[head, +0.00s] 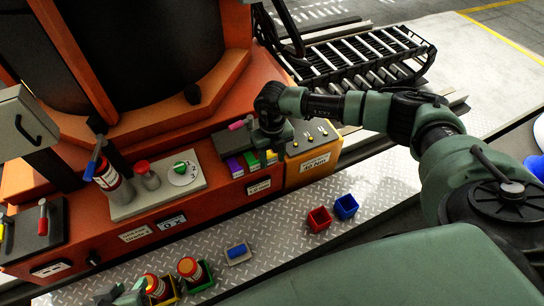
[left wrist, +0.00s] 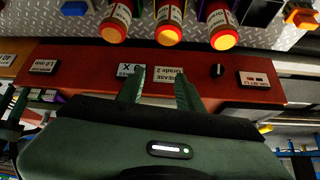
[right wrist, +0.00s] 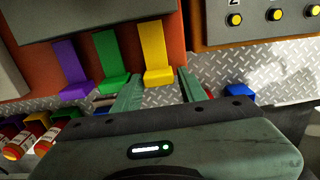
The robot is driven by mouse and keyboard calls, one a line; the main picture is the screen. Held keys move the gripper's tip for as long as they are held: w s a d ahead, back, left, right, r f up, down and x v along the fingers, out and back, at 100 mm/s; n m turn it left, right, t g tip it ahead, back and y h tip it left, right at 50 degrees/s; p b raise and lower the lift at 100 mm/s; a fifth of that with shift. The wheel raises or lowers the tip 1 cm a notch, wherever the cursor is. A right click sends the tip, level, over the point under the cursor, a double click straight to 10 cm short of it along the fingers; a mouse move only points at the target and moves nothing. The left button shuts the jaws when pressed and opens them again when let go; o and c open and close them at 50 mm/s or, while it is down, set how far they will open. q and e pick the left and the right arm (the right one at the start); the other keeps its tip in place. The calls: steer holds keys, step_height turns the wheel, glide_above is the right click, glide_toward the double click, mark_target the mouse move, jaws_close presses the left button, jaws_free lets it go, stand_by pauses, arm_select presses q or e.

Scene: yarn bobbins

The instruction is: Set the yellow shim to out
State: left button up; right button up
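The yellow shim (right wrist: 153,45) is an L-shaped piece at the right end of a row of three, just beyond my right fingertips in the right wrist view. It also shows in the head view (head: 271,157), partly below my right gripper. Beside it are a green shim (right wrist: 110,55) and a purple shim (right wrist: 72,65). My right gripper (right wrist: 158,85) is open, its fingers pointing at the yellow shim's lower end; I cannot tell whether they touch it. My left gripper (left wrist: 162,85) is open and empty, at the lower left in the head view.
A yellow-orange box with buttons (head: 312,165) stands right of the shims. A panel with a green knob (head: 182,170) is on the left. Red (head: 319,219) and blue (head: 346,206) bins sit on the metal floor plate.

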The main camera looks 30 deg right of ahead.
mark_target(272, 157)
steer(key=shift+w+r, duration=0.1)
steer(key=shift+r, duration=0.15)
step_height(272, 157, up, 6)
steer(key=shift+f+p, duration=0.1)
steer(key=shift+p, duration=0.75)
arm_select(q)
steer(key=s+a+f+g, duration=0.1)
steer(key=s+a+g, duration=0.1)
steer(key=s, duration=0.4)
steer(key=shift+s+g+y, duration=0.2)
steer(key=shift+g+y, duration=0.2)
steer(key=shift+g, duration=0.3)
arm_select(e)
steer(key=shift+r, duration=0.75)
